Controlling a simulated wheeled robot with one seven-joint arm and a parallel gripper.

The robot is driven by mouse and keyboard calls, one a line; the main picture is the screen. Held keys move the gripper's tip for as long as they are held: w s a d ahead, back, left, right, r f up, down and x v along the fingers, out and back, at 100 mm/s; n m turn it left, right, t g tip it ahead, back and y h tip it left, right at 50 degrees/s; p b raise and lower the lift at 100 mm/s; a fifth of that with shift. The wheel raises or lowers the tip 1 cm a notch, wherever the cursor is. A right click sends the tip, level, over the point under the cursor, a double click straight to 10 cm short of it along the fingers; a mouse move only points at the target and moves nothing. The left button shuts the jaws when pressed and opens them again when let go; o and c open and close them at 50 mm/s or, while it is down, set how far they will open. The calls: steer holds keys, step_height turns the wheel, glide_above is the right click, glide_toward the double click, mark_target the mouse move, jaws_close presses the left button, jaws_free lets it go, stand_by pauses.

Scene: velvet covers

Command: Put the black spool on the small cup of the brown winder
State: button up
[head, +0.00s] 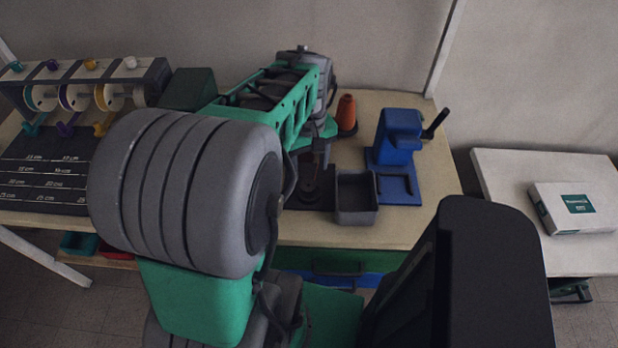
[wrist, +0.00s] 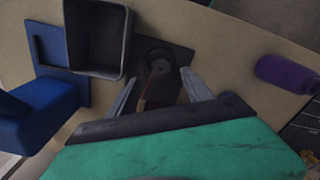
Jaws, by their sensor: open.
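The brown winder (wrist: 181,61) shows in the wrist view as a dark brown plate with a brown upright part between my fingers. A dark round piece on it could be its small cup or the black spool; I cannot tell which. In the head view the winder (head: 312,188) is a dark shape partly hidden below my arm. My gripper (wrist: 162,76) is open, with its two grey fingers apart on either side of the brown part. Nothing is clearly held. My gripper (head: 318,153) is small and dark in the head view, above the winder. No separate black spool can be made out.
A grey open bin (head: 357,215) stands right of the brown winder, then a blue winder (head: 398,140) with a black crank. An orange spool (head: 346,112) stands behind. A purple spool (wrist: 286,74) shows in the wrist view. A ribbon rack (head: 90,78) and marked mat (head: 45,175) are left.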

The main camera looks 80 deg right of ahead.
step_height(320, 180, up, 5)
steer(key=w+a+n+t+h, duration=0.1)
steer(key=w+a+n, duration=0.2)
steer(key=w+a, duration=0.65)
steer(key=w+a+n, duration=0.3)
steer(key=w+a, duration=0.3)
steer(key=w, duration=0.7)
steer(key=w+a+n+t, duration=0.1)
steer(key=w+a+n, duration=0.1)
steer(key=a, duration=0.7)
steer(key=w+a+n+t+y, duration=0.1)
steer(key=w+a+n, duration=0.1)
steer(key=a, duration=0.8)
steer(key=shift+w+a+f, duration=0.15)
steer(key=shift+a+f, duration=0.05)
steer(key=shift+f, duration=0.25)
steer(key=shift+c, duration=0.3)
